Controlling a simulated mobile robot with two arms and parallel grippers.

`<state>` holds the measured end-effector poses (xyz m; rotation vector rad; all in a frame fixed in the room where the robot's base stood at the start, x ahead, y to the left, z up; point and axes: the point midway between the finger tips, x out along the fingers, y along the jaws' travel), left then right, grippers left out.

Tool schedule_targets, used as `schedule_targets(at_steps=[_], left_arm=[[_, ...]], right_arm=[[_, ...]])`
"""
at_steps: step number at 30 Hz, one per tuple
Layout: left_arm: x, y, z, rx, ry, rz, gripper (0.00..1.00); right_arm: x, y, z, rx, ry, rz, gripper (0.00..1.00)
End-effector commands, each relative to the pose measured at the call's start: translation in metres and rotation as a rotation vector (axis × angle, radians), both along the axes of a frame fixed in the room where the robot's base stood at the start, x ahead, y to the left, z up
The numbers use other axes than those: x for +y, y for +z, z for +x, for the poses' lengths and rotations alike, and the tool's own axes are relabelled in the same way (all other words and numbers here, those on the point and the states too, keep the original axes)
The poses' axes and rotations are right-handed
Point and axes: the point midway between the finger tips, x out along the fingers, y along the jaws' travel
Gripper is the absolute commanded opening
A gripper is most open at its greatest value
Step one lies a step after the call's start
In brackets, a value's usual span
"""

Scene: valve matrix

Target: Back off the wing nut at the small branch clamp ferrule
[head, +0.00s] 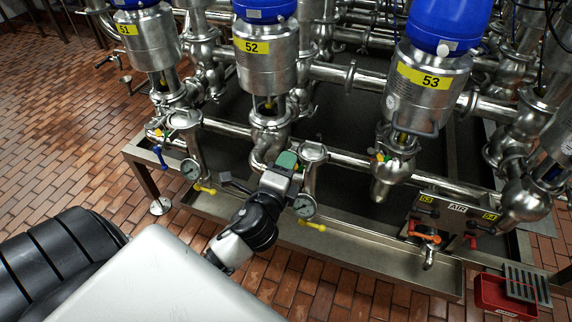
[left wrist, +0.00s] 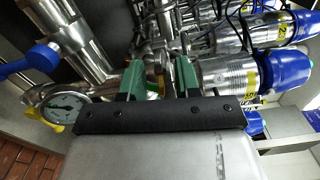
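My left gripper (head: 288,160) reaches in to the pipework below valve 52 (head: 266,60), beside a short vertical branch (head: 312,170) with a clamped top. In the left wrist view its two green fingers (left wrist: 158,80) stand apart. Metal fittings and a small yellow part show between and beyond them. I cannot make out the wing nut clearly; the fingers and fittings cover that spot. Whether the fingers touch anything cannot be told. A pressure gauge (head: 304,206) with a yellow handle (head: 312,226) sits just below the gripper; a gauge (left wrist: 64,108) also shows in the left wrist view. My right gripper is not in view.
Valves 51 (head: 148,38) and 53 (head: 428,85) stand on either side. Another gauge (head: 190,169) and a blue handle (head: 160,156) are at the left. A steel drip tray (head: 380,254) runs along the front. A red bin (head: 500,294) stands at lower right. The left tiled floor (head: 60,120) is mostly clear.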

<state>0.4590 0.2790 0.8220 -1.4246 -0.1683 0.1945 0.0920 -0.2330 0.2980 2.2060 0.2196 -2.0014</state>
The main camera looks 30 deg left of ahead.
Motion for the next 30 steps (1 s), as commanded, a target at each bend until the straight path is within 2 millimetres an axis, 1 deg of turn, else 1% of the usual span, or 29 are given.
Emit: schedule_targets(at_steps=[3,4,10,20,26,30], left_arm=[[-0.0001,-0.0002,-0.0002,0.0,0.0,0.0,0.33],[-0.0001,-0.0002,-0.0002,0.0,0.0,0.0,0.31],[-0.0001,-0.0003,-0.0004,0.0,0.0,0.0,0.0],[-0.0004,-0.0007,-0.0005,-0.005,0.0,-0.028,0.0],[-0.0003,-0.0007,-0.0004,-0.028,0.001,-0.119,0.0],[-0.0003,-0.0007,-0.0005,-0.052,0.002,-0.225,0.0]], right_arm=[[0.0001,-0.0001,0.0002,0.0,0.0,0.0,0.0],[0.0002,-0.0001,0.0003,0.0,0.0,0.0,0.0],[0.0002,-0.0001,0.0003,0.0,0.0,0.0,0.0],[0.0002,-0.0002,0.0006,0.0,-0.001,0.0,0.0],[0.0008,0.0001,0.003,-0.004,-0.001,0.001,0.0],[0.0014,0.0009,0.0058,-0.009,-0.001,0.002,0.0]])
